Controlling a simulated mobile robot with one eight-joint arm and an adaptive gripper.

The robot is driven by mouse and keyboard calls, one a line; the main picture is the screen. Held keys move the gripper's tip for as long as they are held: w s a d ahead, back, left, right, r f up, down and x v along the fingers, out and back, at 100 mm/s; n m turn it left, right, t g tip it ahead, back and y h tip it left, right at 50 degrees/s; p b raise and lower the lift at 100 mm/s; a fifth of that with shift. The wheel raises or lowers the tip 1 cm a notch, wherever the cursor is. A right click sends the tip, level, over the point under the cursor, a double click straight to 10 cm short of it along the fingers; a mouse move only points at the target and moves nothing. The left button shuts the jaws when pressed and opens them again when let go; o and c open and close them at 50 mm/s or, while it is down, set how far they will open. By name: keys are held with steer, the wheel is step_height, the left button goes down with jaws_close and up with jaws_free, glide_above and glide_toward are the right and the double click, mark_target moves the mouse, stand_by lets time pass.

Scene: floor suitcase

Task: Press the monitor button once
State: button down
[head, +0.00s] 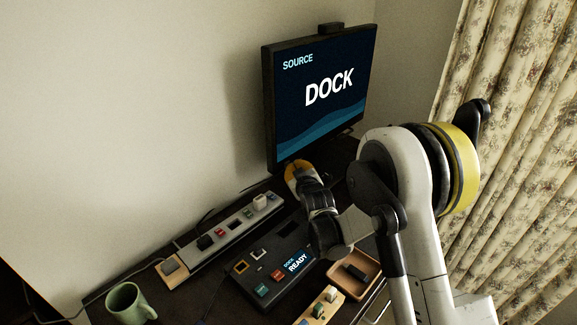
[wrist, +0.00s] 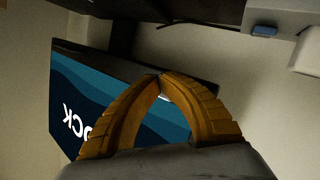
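The monitor (head: 318,95) stands upright at the back of the dark desk, its screen lit with "SOURCE" and "DOCK". Part of its blue screen also shows, turned over, in the wrist view (wrist: 75,95). My gripper (head: 294,166) is just in front of the monitor's lower left corner in the head view. In the wrist view its two yellow fingers (wrist: 160,78) meet at the tips near the dark bezel, with nothing seen held. I cannot tell whether the tips touch the bezel. I cannot make out the monitor button for certain; the fingers may hide it.
A dock box (head: 262,278) reading "DOCK READY" lies on the desk, with a grey power strip (head: 222,236) behind it. A green mug (head: 128,304) stands front left. A wooden tray (head: 371,284) and a wooden strip with switches (head: 318,311) lie front right. Curtains (head: 521,150) hang at right.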

steer(key=shift+s+d, duration=0.5)
steer(key=shift+d, duration=0.05)
steer(key=shift+d, duration=0.1)
steer(key=s+d, duration=0.1)
steer(key=d, duration=0.1)
steer(key=s+d, duration=0.1)
steer(key=s, duration=0.1)
steer(key=shift+d, duration=0.4)
stand_by(0.4)
